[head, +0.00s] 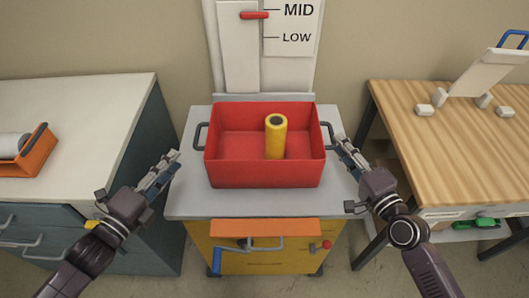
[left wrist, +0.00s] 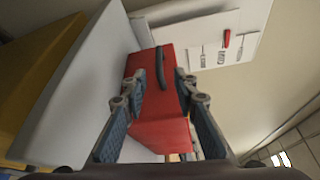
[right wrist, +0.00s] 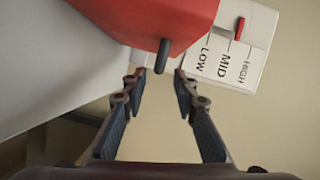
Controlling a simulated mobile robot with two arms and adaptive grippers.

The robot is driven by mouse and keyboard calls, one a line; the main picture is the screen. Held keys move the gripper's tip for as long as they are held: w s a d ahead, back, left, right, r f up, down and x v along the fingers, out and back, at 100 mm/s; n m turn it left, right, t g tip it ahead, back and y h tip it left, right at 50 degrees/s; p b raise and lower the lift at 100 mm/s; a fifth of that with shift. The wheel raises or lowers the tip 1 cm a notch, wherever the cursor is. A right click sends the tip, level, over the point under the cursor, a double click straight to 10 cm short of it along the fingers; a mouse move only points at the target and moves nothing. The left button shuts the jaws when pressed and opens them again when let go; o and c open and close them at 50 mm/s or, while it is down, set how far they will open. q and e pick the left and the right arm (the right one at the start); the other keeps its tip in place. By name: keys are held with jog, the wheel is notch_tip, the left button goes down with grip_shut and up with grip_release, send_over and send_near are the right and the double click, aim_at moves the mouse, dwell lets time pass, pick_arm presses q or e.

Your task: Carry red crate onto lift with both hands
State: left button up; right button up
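The red crate (head: 265,172) stands on the grey top of the lift (head: 190,200), with a yellow cylinder (head: 275,138) upright inside it. It has a dark handle at each end. My left gripper (head: 174,160) is open to the left of the crate, apart from the left handle (head: 201,135); the left wrist view shows that handle (left wrist: 160,68) ahead of the open fingers (left wrist: 158,82). My right gripper (head: 340,145) is beside the right handle (head: 329,135). In the right wrist view its fingers (right wrist: 160,78) are apart, with the handle (right wrist: 162,56) just beyond the tips.
A scale panel with a red pointer (head: 254,15) near MID stands behind the crate. A white-topped cabinet (head: 80,100) with an orange roll holder (head: 25,155) is at left. A wooden table (head: 450,150) is at right. The lift front has a crank (head: 235,262).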

jog(key=v, duration=0.6)
jog(key=shift+s+d, duration=0.1)
jog(key=shift+s, duration=0.1)
